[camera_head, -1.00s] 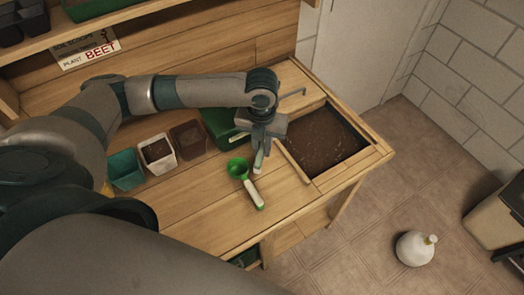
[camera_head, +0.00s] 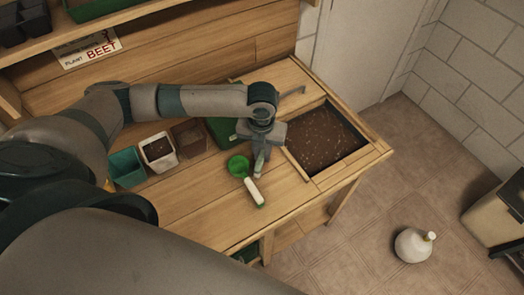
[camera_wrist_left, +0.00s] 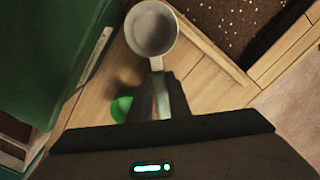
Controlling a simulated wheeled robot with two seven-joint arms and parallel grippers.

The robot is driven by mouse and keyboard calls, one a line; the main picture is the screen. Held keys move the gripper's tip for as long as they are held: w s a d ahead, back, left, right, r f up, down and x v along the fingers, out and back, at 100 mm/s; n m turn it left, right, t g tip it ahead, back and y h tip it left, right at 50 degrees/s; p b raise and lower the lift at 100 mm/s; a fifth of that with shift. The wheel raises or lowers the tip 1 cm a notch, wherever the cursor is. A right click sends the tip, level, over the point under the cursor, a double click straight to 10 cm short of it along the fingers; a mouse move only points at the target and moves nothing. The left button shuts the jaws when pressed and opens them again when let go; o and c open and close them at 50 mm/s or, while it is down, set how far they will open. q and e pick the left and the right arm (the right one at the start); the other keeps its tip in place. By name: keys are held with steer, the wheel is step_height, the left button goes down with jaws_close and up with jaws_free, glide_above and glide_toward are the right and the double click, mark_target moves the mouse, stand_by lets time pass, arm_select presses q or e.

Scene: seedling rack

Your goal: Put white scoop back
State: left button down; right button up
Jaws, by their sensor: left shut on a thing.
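The white scoop shows in the left wrist view, its round pale cup (camera_wrist_left: 152,30) pointing away from my gripper and its handle running back between the fingers. My left gripper (camera_head: 260,158) is shut on this scoop, low over the bench beside the green box. In the head view the scoop's cup is mostly hidden by the gripper. A green scoop (camera_head: 238,166) with a pale handle lies on the bench just in front of the gripper; a blurred bit of green (camera_wrist_left: 121,108) shows beside the fingers in the wrist view. My right gripper is not in view.
A soil bin (camera_head: 361,152) with a wooden rim lies right of the gripper. A green box (camera_head: 220,130) stands close behind left. Teal (camera_head: 127,168), white (camera_head: 158,152) and brown (camera_head: 189,138) pots stand further left. The bench front is mostly clear.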

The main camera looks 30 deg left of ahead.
mark_target(262, 154)
arm_select(q)
steer(key=c, duration=1.7)
jaws_free()
steer(key=shift+o, duration=0.2)
steer(key=shift+r, duration=0.45)
step_height(262, 154, up, 12)
steer(key=b, duration=0.3)
steer(key=shift+s+b, duration=0.2)
steer(key=shift+b, duration=0.15)
steer(key=shift+d+r, duration=0.1)
